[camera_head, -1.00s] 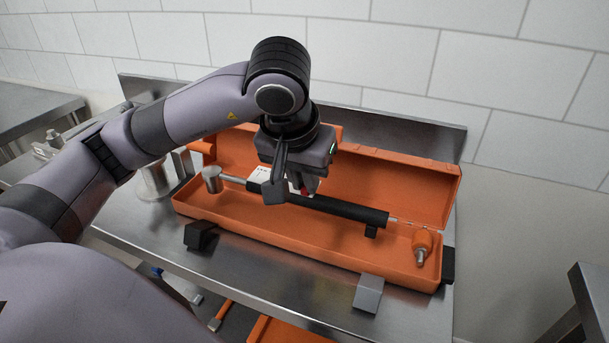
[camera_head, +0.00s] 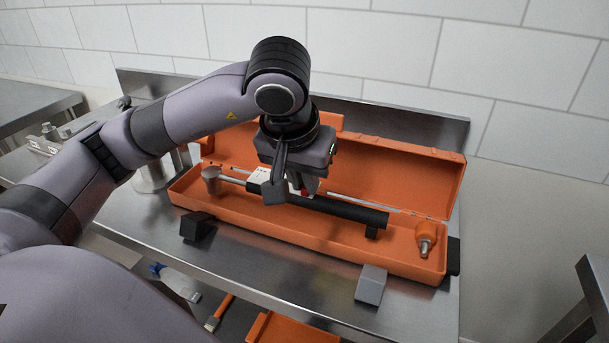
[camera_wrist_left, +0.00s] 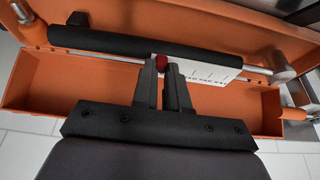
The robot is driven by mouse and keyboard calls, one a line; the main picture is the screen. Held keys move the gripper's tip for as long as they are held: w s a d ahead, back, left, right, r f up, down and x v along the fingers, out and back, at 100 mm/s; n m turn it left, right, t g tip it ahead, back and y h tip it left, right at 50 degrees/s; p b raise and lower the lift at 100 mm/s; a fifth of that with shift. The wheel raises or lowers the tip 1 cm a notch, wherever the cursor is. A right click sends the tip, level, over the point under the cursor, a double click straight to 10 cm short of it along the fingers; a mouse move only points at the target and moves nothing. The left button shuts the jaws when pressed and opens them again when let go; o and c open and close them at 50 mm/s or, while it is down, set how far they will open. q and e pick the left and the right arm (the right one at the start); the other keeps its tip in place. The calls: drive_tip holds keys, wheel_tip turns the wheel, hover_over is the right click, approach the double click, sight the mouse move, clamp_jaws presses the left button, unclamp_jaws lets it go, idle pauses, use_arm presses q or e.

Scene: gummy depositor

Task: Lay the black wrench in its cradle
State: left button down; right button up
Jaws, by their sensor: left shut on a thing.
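The black wrench (camera_head: 345,209) has a long black grip, a white scale plate, a red knob and a silver head at the left. It lies lengthwise over the open orange case (camera_head: 285,231). My left gripper (camera_head: 300,190) reaches down from above and is shut on the wrench near the red knob. My right gripper is not in view.
An orange-handled tool (camera_head: 426,238) stands at the case's right end. The raised lid (camera_head: 405,178) is behind the wrench. A grey block (camera_head: 370,285) and a black block (camera_head: 196,226) sit at the case's front. A metal cylinder (camera_head: 152,176) stands to the left.

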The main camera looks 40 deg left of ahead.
use_arm(q)
drive_tip(key=shift+f, duration=0.25)
drive_tip(key=c, duration=1.1)
unclamp_jaws()
drive_tip(key=v, duration=0.7)
drive_tip(key=shift+s+r+p, duration=0.1)
drive_tip(key=shift+p, duration=0.25)
